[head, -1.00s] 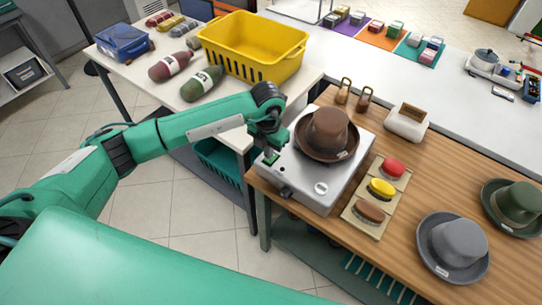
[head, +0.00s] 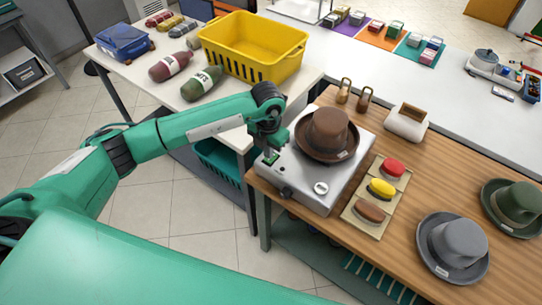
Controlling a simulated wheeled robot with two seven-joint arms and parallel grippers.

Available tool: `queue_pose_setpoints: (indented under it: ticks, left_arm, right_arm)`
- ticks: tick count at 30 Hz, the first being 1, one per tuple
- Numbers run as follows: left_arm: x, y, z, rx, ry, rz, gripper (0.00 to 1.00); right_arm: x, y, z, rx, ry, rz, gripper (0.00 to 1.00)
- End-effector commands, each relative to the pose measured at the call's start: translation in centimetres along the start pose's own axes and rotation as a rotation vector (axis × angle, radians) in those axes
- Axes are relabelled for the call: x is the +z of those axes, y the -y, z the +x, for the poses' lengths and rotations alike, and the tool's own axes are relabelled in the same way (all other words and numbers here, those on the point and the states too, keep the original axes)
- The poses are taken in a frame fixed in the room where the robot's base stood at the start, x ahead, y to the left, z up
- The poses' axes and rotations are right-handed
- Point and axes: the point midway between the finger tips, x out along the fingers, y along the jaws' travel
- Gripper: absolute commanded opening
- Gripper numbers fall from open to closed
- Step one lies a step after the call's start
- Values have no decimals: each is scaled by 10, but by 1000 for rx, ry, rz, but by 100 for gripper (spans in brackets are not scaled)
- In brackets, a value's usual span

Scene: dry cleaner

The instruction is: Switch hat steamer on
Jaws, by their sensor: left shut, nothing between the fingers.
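The hat steamer (head: 304,187) is a flat silver box at the left end of the wooden table. A brown hat (head: 327,131) sits on top of it. A round white dial (head: 321,188) shows near its front right corner, and a small dark part (head: 286,192) is on its front edge at the left. My left gripper (head: 271,160) is shut and empty, pointing down at the steamer's left front edge; I cannot tell whether it touches it. My right gripper is not in view.
A tray with red, yellow and brown brushes (head: 374,217) lies right of the steamer. A grey hat (head: 453,246) and a green hat (head: 513,205) are further right.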

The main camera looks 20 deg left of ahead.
Motion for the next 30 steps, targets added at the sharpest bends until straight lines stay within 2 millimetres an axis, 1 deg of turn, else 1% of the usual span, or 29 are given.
queue_pose_setpoints:
  ticks: [30]
  left_arm:
    - [0, 0, 14, 0, 0, 0, 0]
  right_arm:
    - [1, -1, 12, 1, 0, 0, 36]
